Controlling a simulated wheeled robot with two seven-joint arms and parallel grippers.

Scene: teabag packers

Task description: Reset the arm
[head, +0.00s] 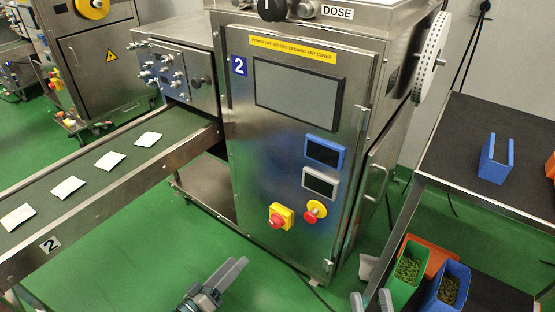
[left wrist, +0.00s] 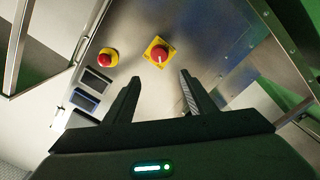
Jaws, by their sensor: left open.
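My left gripper (head: 232,268) is at the bottom centre of the head view, in front of the steel machine (head: 290,140) marked 2. In the left wrist view the left gripper (left wrist: 159,74) has its two dark fingers wide apart with nothing between them. Beyond them is the machine front with a red knob on a yellow plate (left wrist: 159,52), apart from the fingers. My right gripper (head: 371,300) shows only as two grey fingertips at the bottom edge of the head view. They stand apart with no object visible between them; the rest is cut off.
A conveyor (head: 100,180) with several white teabags runs at the left. A dark-topped shelf cart (head: 500,130) at the right carries a blue holder (head: 496,160). Below are a green bin (head: 407,283), a blue bin (head: 447,293) and an orange bin (head: 430,247). Green floor is free in front of the machine.

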